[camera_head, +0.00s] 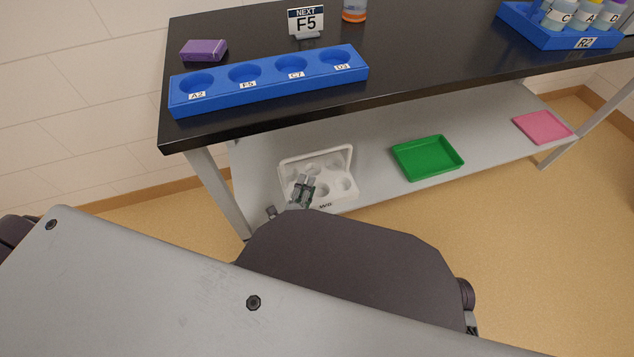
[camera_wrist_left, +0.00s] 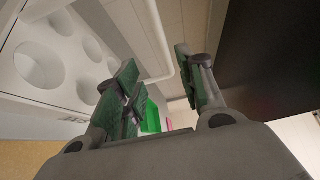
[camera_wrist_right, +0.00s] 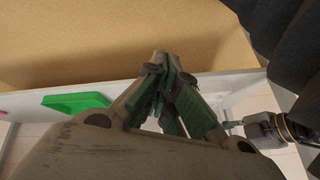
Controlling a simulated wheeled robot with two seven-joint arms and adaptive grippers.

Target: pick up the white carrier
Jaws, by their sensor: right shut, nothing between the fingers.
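The white carrier (camera_head: 348,188) stands on the grey lower shelf under the black table. It has round holes, an arched handle and a label on its front. It fills the upper left of the left wrist view (camera_wrist_left: 62,48). My left gripper (camera_head: 304,185) is over the carrier and hides part of it. Its green-padded fingers (camera_wrist_left: 160,82) are apart. A thin white bar, apparently the handle, shows between them; I cannot tell whether it lies within the jaws or beyond them. My right gripper (camera_wrist_right: 162,72) is shut and empty, away from the carrier.
A green tray (camera_head: 427,158) and a pink tray (camera_head: 543,127) lie on the shelf (camera_head: 375,172) to the right. The tabletop edge (camera_head: 270,117) overhangs it, and a table leg (camera_head: 217,188) stands left of the carrier. A blue rack (camera_head: 270,85) sits above.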

